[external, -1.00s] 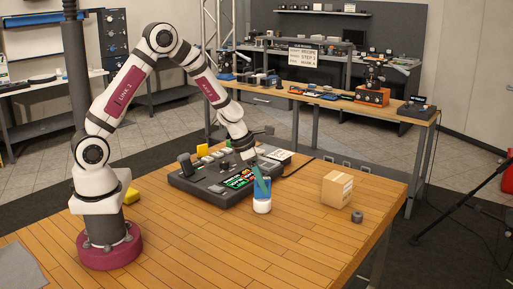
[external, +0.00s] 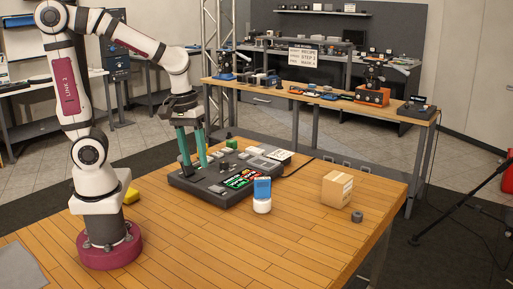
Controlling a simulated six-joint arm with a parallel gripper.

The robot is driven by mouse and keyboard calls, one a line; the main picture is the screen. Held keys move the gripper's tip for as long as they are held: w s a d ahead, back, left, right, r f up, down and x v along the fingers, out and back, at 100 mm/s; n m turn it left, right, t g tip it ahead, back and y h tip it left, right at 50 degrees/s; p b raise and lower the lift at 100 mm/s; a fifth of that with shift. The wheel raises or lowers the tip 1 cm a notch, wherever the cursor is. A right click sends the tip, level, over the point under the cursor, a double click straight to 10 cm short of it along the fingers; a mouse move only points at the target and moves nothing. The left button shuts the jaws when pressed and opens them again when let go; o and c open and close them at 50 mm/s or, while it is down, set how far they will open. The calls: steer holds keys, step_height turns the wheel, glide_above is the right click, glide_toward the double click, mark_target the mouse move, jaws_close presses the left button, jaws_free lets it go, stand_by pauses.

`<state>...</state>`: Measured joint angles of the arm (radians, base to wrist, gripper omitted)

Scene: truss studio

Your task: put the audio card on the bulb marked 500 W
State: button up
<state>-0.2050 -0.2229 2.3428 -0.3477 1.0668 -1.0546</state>
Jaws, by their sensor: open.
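A flat blue piece (external: 262,187), which looks like the audio card, rests upright on a rounded white piece (external: 262,207) on the wooden table. The white piece looks like the bulb; no 500 W marking is readable at this size. My gripper (external: 196,172) is open and empty, with its two teal fingers pointing down and apart. It is to the left of the blue piece and clear of it, over the left end of a dark console.
A cardboard box (external: 337,189) and a small grey ring (external: 357,216) stand at right. A yellow block (external: 131,196) lies near my base. The front of the table is clear.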

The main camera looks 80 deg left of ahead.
steer(key=s+m+g+y, duration=0.1)
steer(key=s+m+y, duration=0.1)
steer(key=s+m, duration=0.9)
steer(key=m, duration=0.6)
steer(key=shift+d+r+g, duration=0.15)
steer(key=shift+d+g, duration=0.05)
steer(key=shift+g, duration=0.1)
